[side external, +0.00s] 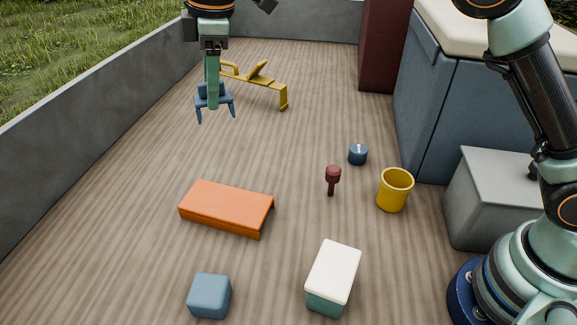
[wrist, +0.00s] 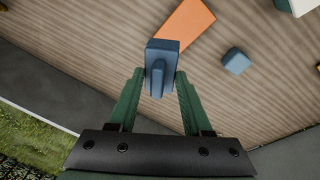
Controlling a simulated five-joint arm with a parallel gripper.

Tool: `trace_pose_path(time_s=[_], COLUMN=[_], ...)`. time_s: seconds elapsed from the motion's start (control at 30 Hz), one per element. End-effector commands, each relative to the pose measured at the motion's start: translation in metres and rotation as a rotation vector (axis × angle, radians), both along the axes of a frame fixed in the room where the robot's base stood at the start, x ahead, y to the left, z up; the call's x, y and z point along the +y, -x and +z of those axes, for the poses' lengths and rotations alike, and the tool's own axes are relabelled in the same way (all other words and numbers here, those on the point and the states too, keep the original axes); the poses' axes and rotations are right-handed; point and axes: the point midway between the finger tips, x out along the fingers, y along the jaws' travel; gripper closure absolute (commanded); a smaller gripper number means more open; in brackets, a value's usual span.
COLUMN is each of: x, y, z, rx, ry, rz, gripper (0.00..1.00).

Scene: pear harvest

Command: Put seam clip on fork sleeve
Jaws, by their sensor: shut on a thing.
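My gripper (side external: 212,92) hangs high at the upper left in the side view, and its fingers show in the wrist view (wrist: 160,80). It is shut on a blue clip-like piece with two downward legs (side external: 227,99), which I take as the seam clip; it also shows between the fingertips in the wrist view (wrist: 163,47). A flat, long orange piece (side external: 226,208), which I take as the fork sleeve, lies on the wooden deck, nearer the camera. It shows beyond the clip in the wrist view (wrist: 187,27). The clip is held in the air, apart from it.
A yellow bracket-like tool (side external: 270,86) lies behind the gripper. A blue block (side external: 210,296) and a white-topped box (side external: 333,278) stand in front. A dark red knobbed peg (side external: 333,177), a small blue knob (side external: 358,154) and a yellow cup (side external: 395,190) stand right. Grey walls edge the deck.

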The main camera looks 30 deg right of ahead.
Motion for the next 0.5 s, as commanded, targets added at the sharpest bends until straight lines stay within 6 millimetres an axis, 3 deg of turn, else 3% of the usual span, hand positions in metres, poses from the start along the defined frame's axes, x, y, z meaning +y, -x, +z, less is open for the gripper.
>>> trace_pose_path(time_s=[0.2, 0.5], x=[0.019, 0.018], y=[0.015, 0.015], z=[-0.006, -0.074], rx=[0.002, 0.006], ry=[0.001, 0.003], rz=[0.041, 0.04], gripper=[1.0, 1.0])
